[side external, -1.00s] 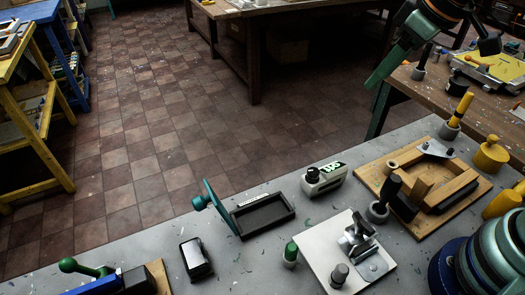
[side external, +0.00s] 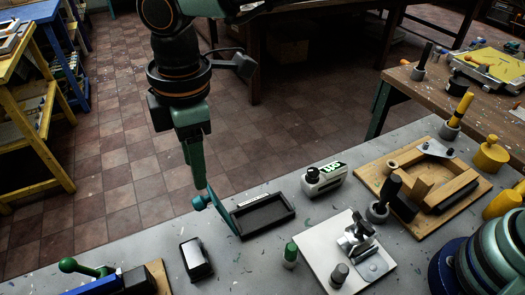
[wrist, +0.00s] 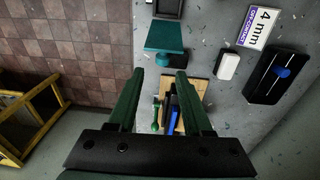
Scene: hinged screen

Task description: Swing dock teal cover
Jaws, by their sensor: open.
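The teal cover (side external: 225,213) stands tilted up along the left edge of a dark, shallow dock tray (side external: 262,217). Its round teal knob (side external: 200,203) sticks out to the left. My gripper (side external: 200,184) points down just above the knob and hides part of it. In the wrist view, the cover (wrist: 165,36) lies ahead of my gripper (wrist: 160,74), with the knob (wrist: 162,59) roughly in line with the gap between the fingers. The fingers are apart with nothing held. Whether a finger touches the knob cannot be told.
A black-and-white block (side external: 196,258) stands in front of the tray. A labelled grey device (side external: 323,178) is behind it at right, and a green-capped piece (side external: 290,253) and a clamp plate (side external: 318,258) are at right front. The floor lies beyond the table's left edge.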

